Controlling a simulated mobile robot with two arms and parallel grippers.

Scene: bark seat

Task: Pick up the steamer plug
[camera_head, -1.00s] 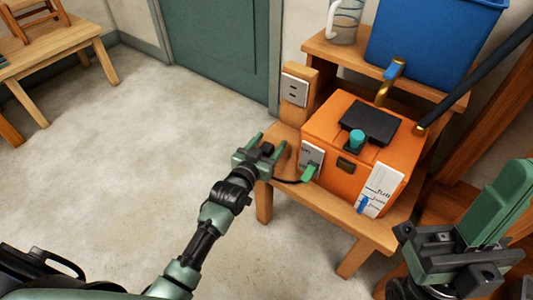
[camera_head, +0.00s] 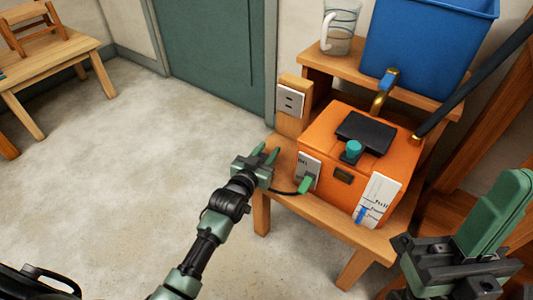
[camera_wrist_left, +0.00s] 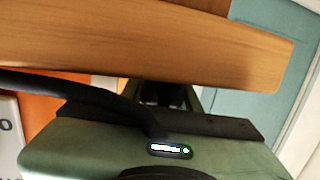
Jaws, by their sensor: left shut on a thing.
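The orange steamer box (camera_head: 320,135) stands on a low wooden bench, with a black lid and a teal knob. A black cord (camera_head: 285,192) runs from its lower left side to my left gripper (camera_head: 266,155). My left gripper is shut on the steamer plug (camera_wrist_left: 160,93), a dark piece mostly hidden between the green fingers in the left wrist view. It is at the bench's left edge. A white wall socket (camera_head: 290,101) on a wooden block is behind it. My right gripper (camera_head: 490,225) is at the lower right, apart from the bench; its finger gap is unclear.
The wooden bench (camera_head: 345,232) is close to my left gripper; its edge fills the top of the left wrist view. A blue tub (camera_head: 430,45) and a glass jug (camera_head: 341,28) stand on the shelf behind. The floor (camera_head: 130,150) at left is clear.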

